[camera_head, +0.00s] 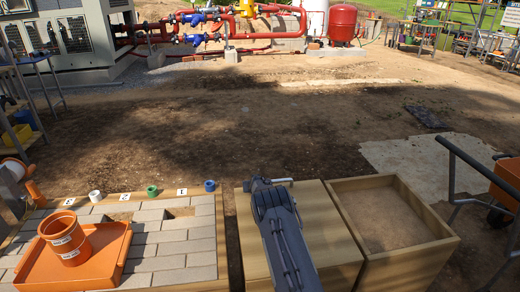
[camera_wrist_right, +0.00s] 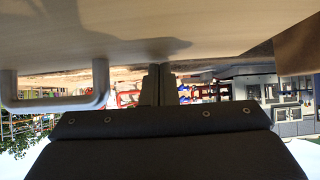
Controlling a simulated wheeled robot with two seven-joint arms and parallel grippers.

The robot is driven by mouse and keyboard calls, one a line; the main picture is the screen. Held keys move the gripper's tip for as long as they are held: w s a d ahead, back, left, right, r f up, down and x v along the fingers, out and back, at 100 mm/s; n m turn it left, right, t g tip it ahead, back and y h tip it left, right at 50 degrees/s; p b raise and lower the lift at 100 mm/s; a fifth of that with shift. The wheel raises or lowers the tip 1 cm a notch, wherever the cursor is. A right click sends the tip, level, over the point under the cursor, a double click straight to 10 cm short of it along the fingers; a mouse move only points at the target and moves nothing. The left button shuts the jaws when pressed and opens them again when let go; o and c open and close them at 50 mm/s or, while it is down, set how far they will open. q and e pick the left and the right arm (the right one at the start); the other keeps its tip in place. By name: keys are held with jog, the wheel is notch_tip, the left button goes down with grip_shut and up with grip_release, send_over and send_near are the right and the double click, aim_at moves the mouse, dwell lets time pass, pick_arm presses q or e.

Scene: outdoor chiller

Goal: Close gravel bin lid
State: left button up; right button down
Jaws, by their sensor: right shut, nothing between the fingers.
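The wooden bin with a pale plank lid (camera_head: 322,222) stands at the bottom centre in the head view. The lid looks flat on the bin, and I see no gap, though my right arm covers part of it. A grey bar handle (camera_head: 284,180) is at its far edge. In the right wrist view, which is upside down, the lid (camera_wrist_right: 120,25) fills the top and the handle (camera_wrist_right: 60,102) is at the left. My right gripper (camera_wrist_right: 157,85) is shut and empty, close over the lid and beside the handle, apart from it. My left gripper is not in view.
An open wooden box (camera_head: 440,240) with brown fill stands right of the lidded bin. Left is a paver bed (camera_head: 170,250) with an orange tray (camera_head: 105,262) and orange bucket (camera_head: 64,240). A wheelbarrow (camera_head: 508,182) is at the right edge.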

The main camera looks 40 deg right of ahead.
jog(key=shift+s+a+f, duration=0.1)
jog(key=shift+s+f, duration=0.25)
jog(key=shift+f, duration=0.3)
jog(key=v, duration=0.5)
jog(key=r+v, duration=0.1)
jog(key=v, duration=0.1)
jog(key=shift+w+r, duration=0.1)
jog(key=shift+r, duration=0.15)
